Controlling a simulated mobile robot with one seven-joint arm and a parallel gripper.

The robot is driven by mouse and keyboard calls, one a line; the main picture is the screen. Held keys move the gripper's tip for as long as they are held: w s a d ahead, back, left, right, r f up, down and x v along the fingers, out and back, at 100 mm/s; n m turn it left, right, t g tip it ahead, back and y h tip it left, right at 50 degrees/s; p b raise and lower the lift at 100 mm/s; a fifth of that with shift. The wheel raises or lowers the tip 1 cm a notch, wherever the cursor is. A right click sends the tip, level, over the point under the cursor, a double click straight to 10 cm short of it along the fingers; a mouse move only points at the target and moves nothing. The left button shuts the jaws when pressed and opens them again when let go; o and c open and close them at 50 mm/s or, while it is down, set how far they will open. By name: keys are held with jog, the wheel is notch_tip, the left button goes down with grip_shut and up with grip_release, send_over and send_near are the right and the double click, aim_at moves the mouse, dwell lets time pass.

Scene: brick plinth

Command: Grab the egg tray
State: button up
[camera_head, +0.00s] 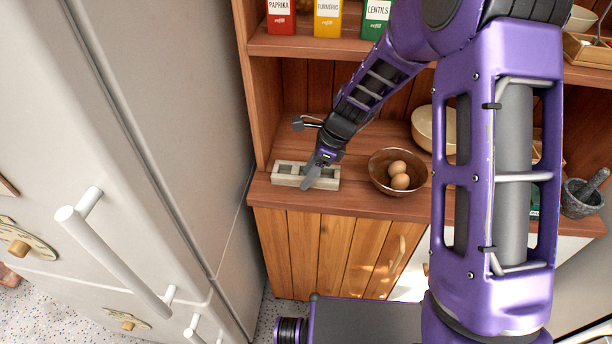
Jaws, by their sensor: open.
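The egg tray (288,174) is a pale, narrow block with square hollows. It lies on the wooden counter near the front edge, at the left end by the fridge. My gripper (311,180) is open and sits over the right half of the tray, with a grey finger across its front side. The gripper hides part of the tray, and I cannot tell whether the fingers touch it. The hollows that show look empty.
A mortar (579,200) stands far right. The white fridge (170,90) is close on the left. Spice boxes (327,17) stand on the shelf above.

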jog(key=shift+a+f, duration=0.2)
jog(key=shift+f, duration=0.2)
grip_shut()
jog(key=shift+r, duration=0.15)
